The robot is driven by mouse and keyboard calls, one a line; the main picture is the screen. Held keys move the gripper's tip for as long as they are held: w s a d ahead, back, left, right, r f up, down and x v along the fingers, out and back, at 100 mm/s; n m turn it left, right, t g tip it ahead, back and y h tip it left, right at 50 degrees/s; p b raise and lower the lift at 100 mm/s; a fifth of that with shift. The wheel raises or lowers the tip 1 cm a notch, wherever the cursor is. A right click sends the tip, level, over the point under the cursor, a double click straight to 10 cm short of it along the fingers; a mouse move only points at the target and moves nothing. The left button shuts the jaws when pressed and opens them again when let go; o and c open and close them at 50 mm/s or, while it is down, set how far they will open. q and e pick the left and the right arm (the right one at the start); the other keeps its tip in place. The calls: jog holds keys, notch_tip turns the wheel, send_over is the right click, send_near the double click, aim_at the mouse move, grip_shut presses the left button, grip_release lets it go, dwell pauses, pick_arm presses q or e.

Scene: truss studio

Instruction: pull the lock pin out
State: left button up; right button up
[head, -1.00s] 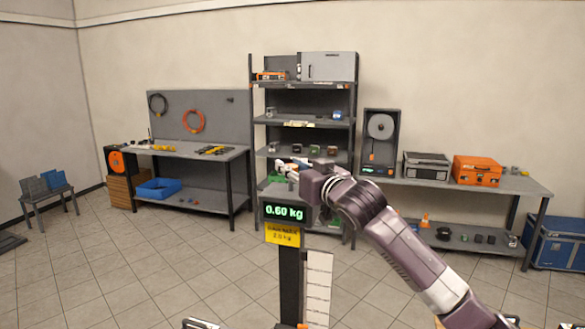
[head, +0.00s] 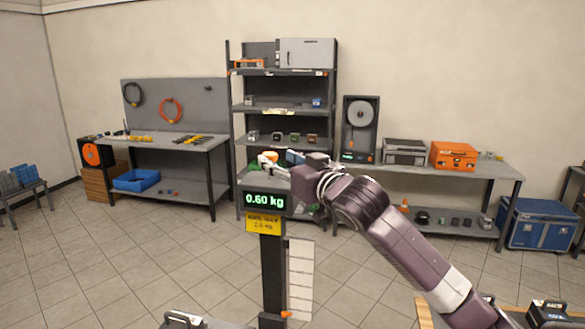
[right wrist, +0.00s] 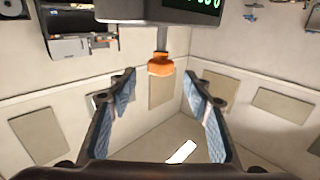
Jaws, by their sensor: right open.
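A post with a display box (head: 265,201) reading 0.60 kg stands in front of me. An orange knob (head: 268,158) shows just above the box. In the right wrist view this knob (right wrist: 160,65) sits on a grey stem at the box; it looks like the lock pin's head, though I cannot be sure. My right gripper (right wrist: 160,80) is open, its blue-padded fingers on either side of the line to the knob, apart from it. My left gripper is not in view.
A yellow label (head: 263,224) and a white scale strip (head: 300,275) are on the post. Dark handled objects (head: 184,319) stand at the bottom edge. A shelf rack (head: 285,107), workbench (head: 175,140) and blue case (head: 538,226) stand behind. Open tiled floor lies between.

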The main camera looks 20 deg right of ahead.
jog(key=s+d, duration=0.1)
jog(key=s, duration=0.5)
jog(key=shift+s, duration=0.1)
dwell(0.4)
